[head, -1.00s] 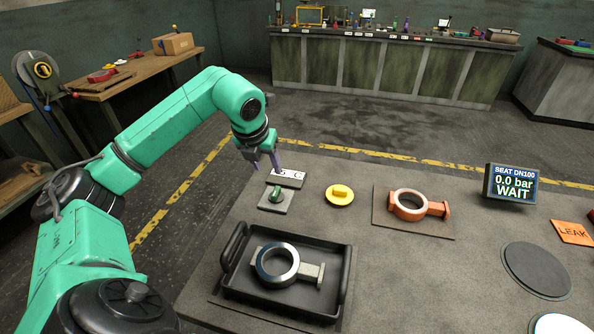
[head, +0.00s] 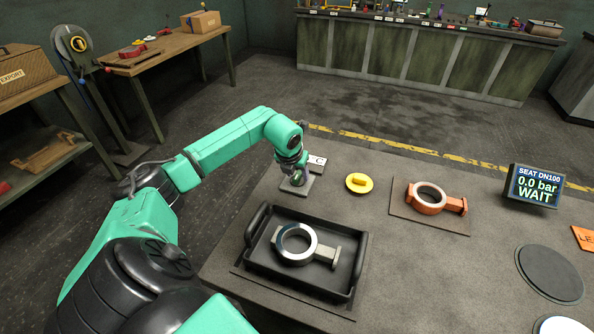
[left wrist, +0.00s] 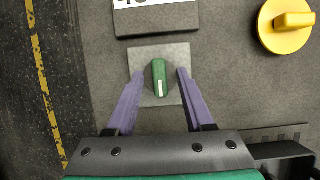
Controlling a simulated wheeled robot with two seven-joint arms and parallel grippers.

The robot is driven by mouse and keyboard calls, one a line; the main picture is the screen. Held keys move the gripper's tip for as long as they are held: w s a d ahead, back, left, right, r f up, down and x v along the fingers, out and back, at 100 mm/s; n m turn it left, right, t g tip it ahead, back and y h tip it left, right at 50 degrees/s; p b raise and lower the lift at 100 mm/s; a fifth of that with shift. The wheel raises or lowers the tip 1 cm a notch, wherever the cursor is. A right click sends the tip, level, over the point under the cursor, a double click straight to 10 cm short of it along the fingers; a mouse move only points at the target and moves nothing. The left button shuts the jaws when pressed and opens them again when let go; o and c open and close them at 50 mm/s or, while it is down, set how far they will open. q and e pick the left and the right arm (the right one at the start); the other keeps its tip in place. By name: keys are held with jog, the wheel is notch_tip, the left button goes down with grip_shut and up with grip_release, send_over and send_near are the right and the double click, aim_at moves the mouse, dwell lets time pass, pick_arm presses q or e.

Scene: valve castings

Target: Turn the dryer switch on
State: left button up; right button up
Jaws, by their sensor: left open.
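The dryer switch is a green knob (left wrist: 159,79) with a white mark, on a square grey plate (left wrist: 174,54). In the left wrist view the white mark is at the knob's lower end. My left gripper (left wrist: 156,72) is open, with its purple fingers on either side of the knob and a gap on each side. In the head view my left gripper (head: 296,178) is over the plate (head: 302,192) and hides the knob. A label plate with dark print (head: 317,162) lies just beyond it. My right gripper is not in view.
A yellow knobbed disc (head: 359,183) lies right of the switch. A black tray (head: 350,262) with a metal ring casting (head: 296,245) is in front. An orange casting (head: 428,202) lies on a mat to the right. A display (head: 534,187) reads "0.0 bar WAIT".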

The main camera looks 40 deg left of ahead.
pick_arm(q)
grip_shut()
